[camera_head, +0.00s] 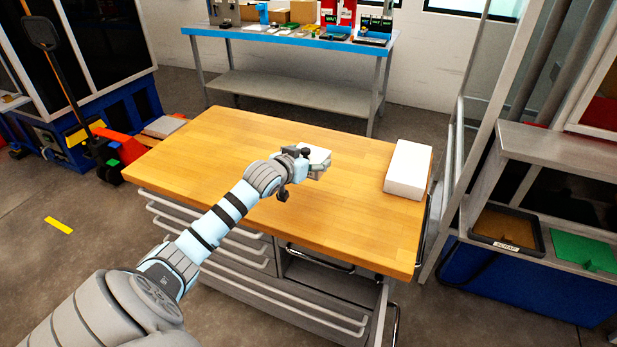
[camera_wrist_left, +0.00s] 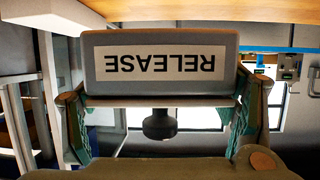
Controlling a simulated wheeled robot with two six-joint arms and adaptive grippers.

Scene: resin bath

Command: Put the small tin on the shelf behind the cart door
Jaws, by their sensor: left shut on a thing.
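My left gripper (camera_head: 318,166) is shut on the small tin (camera_head: 315,153), a pale box-like thing held above the wooden cart top. In the left wrist view the tin (camera_wrist_left: 160,42) sits between both fingers, and its white label reads RELEASE upside down. The cart (camera_head: 215,140) has a wooden top and drawers on the left of its front. On the right of its front is a dark bay (camera_head: 325,282) with a bar handle (camera_head: 318,259) at its top. My right gripper is out of view.
A white block (camera_head: 408,168) lies at the right end of the cart top; the rest is bare. A blue-edged bench (camera_head: 300,90) stands behind. A machine with a SCRAP tray (camera_head: 508,228) and a green tray (camera_head: 583,252) is at right. A red pallet truck (camera_head: 122,142) is at left.

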